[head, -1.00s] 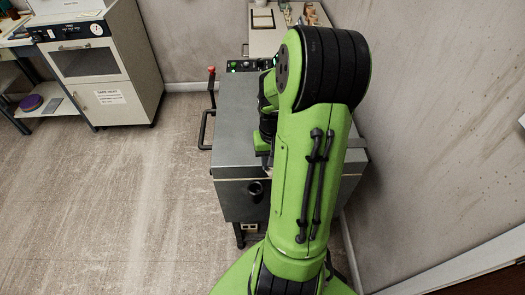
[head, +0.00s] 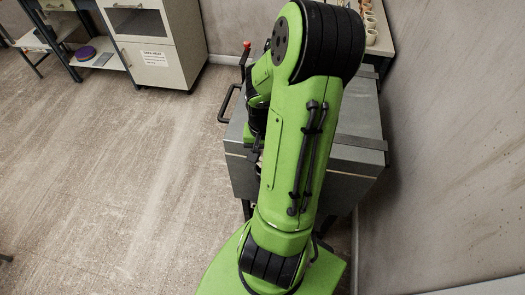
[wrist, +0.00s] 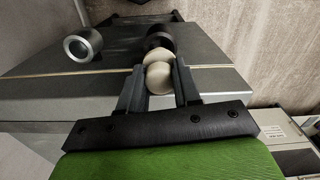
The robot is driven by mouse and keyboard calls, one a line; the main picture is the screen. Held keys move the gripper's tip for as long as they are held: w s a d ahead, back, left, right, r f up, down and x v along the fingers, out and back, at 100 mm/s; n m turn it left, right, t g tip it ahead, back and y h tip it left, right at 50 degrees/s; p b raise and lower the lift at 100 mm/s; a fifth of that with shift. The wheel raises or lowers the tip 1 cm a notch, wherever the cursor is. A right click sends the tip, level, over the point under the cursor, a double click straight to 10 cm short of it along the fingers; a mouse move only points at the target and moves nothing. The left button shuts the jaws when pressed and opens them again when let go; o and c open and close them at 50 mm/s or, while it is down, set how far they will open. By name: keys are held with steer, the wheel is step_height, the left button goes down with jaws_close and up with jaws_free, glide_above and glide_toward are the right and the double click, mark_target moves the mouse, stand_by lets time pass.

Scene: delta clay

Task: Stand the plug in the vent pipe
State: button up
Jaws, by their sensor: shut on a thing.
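In the wrist view my gripper (wrist: 158,73) is shut on a pale, rounded plug (wrist: 157,80), which has a lighter disc-like part at its far end. Just beyond the plug is a dark round fitting (wrist: 158,36). To its left a short silver, hollow pipe (wrist: 83,46) sticks out from the grey metal box. I cannot tell for sure which of these is the vent pipe, nor whether the plug touches the dark fitting. In the head view my arm hides the gripper, the plug and both fittings.
The grey metal box (head: 358,125) stands near the right wall, with a dark handle (head: 228,104) on its left side. A white cabinet (head: 160,45) and a shelf with a purple disc (head: 84,53) are at upper left.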

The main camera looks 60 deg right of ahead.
stand_by(0.3)
steer(key=shift+f+b, duration=0.4)
steer(key=shift+f, duration=0.2)
stand_by(0.8)
steer(key=shift+f+b, duration=0.55)
steer(key=shift+f, duration=0.1)
steer(key=shift+f+b, duration=0.7)
steer(key=shift+f, duration=0.15)
steer(key=o, duration=1.1)
steer(key=shift+r, duration=0.15)
